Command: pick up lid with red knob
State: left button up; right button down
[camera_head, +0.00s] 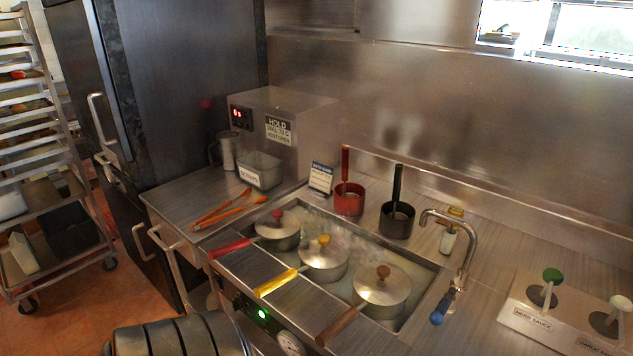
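The lid with the red knob (268,228) sits on the leftmost pot in the steaming well of the counter, in the head view. Its small red knob (277,214) stands up near the middle of the lid. The pot has a long red handle (232,248) reaching toward the front left. Neither my left nor my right gripper shows in this view.
Pots with a yellow knob (323,240) and a brown knob (383,271) stand to the right, handles over the front edge. Orange tongs (228,211) lie left. A red container (349,203), a black container (397,226) and a faucet (464,270) border the well.

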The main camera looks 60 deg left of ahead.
aim_at(278, 224)
jog(key=u, duration=2.1)
jog(key=i+j+z, duration=0.1)
jog(key=j+z, duration=0.2)
jog(key=i+j+z, duration=0.1)
jog(key=z, duration=0.2)
jog(key=j, duration=0.05)
